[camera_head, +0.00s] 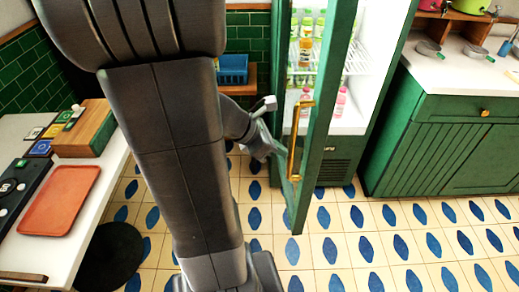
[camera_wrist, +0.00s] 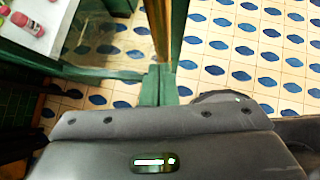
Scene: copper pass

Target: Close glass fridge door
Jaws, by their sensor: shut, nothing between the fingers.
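The glass fridge door (camera_head: 330,100) has a green frame and a gold upright handle (camera_head: 297,140). It stands open, swung out from the lit fridge (camera_head: 335,125), so the door shows nearly edge-on. My gripper (camera_head: 268,148) is shut and empty at the left side of the door, close to the handle and lower frame. I cannot tell whether it touches the door. In the wrist view the green door frame (camera_wrist: 158,85) rises just ahead of my gripper, with the glass to its left.
Bottles stand on the fridge shelves; pink ones (camera_wrist: 25,22) show in the wrist view. A green cabinet (camera_head: 445,140) stands right of the fridge. A white counter (camera_head: 95,215) with an orange tray (camera_head: 60,200) is at left, beside a black round stool (camera_head: 108,258). Tiled floor is clear at right.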

